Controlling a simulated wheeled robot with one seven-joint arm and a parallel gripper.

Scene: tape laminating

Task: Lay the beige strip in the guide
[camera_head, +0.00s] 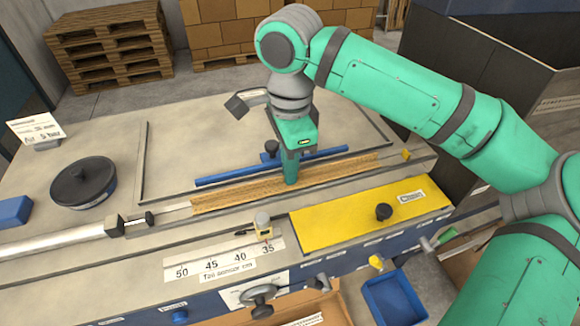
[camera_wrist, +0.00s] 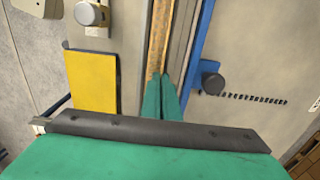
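The beige strip (camera_head: 235,196) is a long, thin, wood-coloured piece lying along the guide (camera_head: 172,212) on the bench. It also shows as a narrow brown band in the wrist view (camera_wrist: 157,42). My gripper (camera_head: 291,181) points down at about the middle of the strip's length. In the wrist view its green fingers (camera_wrist: 161,84) are close together at the strip, and they appear shut on it. The fingertips hide the part of the strip between them. I cannot tell whether the strip is fully seated in the guide.
A yellow plate (camera_head: 362,216) with a black knob lies in front of the guide. A blue bar (camera_head: 220,179) runs behind it. A black round reel (camera_head: 83,183) stands at the left. A ruler plate (camera_head: 222,260) and a small stop (camera_head: 263,225) are in front.

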